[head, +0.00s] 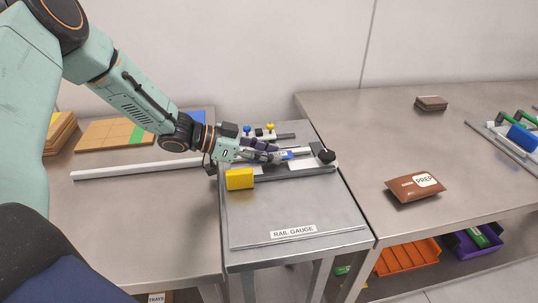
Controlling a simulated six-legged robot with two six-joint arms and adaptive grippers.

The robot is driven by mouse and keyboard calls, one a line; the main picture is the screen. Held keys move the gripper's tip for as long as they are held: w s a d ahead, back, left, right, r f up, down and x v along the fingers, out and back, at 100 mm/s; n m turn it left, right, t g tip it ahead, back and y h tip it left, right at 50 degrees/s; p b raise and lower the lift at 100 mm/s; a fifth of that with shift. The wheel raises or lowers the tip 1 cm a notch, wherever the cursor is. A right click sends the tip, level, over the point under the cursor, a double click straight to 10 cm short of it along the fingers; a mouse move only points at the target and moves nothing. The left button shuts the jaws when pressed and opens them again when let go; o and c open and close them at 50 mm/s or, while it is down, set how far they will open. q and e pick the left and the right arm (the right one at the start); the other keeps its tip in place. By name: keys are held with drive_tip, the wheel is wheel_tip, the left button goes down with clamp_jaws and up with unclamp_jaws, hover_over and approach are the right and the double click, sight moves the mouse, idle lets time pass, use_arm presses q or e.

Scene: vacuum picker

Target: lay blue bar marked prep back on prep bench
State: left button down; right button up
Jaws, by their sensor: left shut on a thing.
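I cannot tell whether the bar touches the rail. My right gripper is not in view. Grey benches stand on both sides, the left one (130,220) and the right one (350,125); no label shows which is the prep bench.
A brown pouch marked PREP (415,187) lies on the right bench. A long pale bar (135,170) lies on the left bench, whose front is clear.

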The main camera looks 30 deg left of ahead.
use_arm(q)
wheel_tip(320, 180, up, 9)
drive_tip(key=p, duration=0.3)
drive_tip(key=shift+p, duration=0.4)
